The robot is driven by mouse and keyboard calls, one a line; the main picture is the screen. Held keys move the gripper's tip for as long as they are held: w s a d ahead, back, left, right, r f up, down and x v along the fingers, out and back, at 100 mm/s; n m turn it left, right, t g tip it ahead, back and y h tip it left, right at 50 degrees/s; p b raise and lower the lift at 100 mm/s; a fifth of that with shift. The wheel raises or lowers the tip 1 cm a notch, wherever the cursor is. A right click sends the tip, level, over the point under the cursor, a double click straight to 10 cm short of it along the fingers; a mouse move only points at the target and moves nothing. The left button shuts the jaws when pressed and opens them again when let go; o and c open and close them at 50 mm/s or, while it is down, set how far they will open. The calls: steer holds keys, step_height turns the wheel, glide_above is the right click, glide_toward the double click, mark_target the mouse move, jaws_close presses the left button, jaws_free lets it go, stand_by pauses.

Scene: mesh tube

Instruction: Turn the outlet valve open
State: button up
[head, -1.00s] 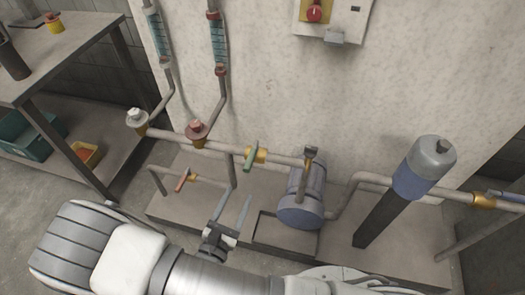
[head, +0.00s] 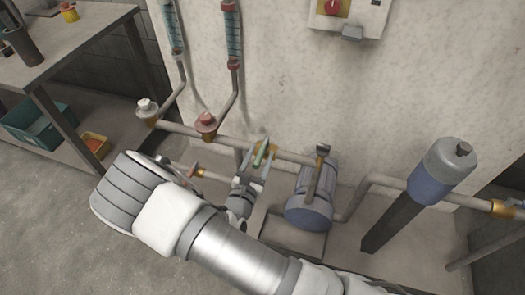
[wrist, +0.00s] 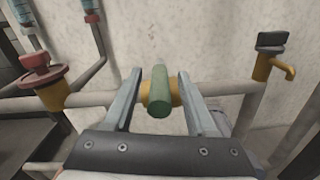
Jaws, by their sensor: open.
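A valve with a green lever handle (head: 261,154) and a brass body sits on the horizontal pipe along the wall. In the wrist view the green handle (wrist: 160,92) points towards the camera. No label shows that tells which valve is the outlet. My gripper (head: 263,162) is open at this valve. In the wrist view its two fingers (wrist: 159,78) stand on the left and right of the green handle, with small gaps. The fingers hide part of the brass body (wrist: 150,95).
A red-topped valve (head: 206,123) and a white-topped valve (head: 147,109) are to the left. A blue pump (head: 309,205) with a dark-capped brass fitting (wrist: 262,65) is to the right. A low red-handled valve (head: 196,171) lies close by my arm. A grey-blue cylinder (head: 440,175) stands farther right.

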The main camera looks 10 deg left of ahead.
steer(key=shift+w+d, duration=0.1)
steer(key=shift+w, duration=1.15)
jaws_close()
stand_by(0.5)
